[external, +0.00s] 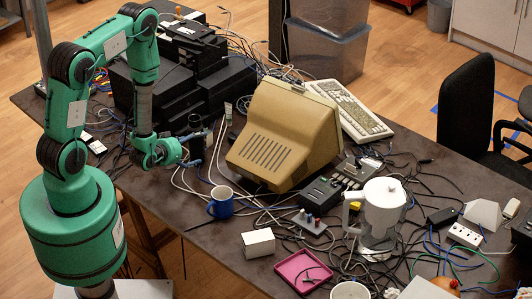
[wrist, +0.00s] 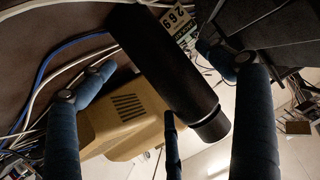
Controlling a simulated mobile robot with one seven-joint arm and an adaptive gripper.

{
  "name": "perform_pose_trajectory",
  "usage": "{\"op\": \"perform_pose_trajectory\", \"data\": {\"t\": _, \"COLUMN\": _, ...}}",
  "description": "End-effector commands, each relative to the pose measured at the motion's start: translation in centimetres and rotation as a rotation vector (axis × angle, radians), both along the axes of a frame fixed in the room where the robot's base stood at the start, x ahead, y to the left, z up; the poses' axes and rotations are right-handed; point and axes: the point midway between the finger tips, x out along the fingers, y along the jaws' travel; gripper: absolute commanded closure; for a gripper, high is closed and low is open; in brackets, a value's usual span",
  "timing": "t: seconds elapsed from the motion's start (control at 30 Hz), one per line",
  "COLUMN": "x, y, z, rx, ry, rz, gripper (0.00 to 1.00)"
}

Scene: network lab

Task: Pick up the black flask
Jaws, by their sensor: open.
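The black flask (wrist: 165,70) is a long dark cylinder with a narrower end and a thin pale ring near it. It crosses the middle of the wrist view at a slant. In the external view the flask (external: 196,125) stands on the table just beyond my gripper (external: 187,151), partly hidden. My gripper (wrist: 158,66) is open, with blue-grey fingers on the left and right sides of the flask and a third finger low in the middle. I cannot tell whether any finger touches it.
A beige monitor (external: 275,135) stands close to the right of the flask. Black equipment boxes (external: 160,88) are behind it. Loose cables cross the table (external: 165,200).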

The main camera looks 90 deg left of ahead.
Motion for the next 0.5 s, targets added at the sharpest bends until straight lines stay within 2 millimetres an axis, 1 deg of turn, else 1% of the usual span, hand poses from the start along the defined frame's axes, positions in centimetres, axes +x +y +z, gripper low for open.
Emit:
{"op": "perform_pose_trajectory", "data": {"t": 0.1, "x": 0.9, "y": 1.1, "z": -0.5, "rx": 0.000, "ry": 0.000, "rz": 0.000, "gripper": 0.10}}
{"op": "perform_pose_trajectory", "data": {"t": 0.23, "x": 1.5, "y": 1.8, "z": -1.0, "rx": 0.000, "ry": 0.000, "rz": 0.000, "gripper": 0.10}}
{"op": "perform_pose_trajectory", "data": {"t": 0.5, "x": 1.9, "y": 2.2, "z": -1.1, "rx": 0.000, "ry": 0.000, "rz": 0.000, "gripper": 0.10}}
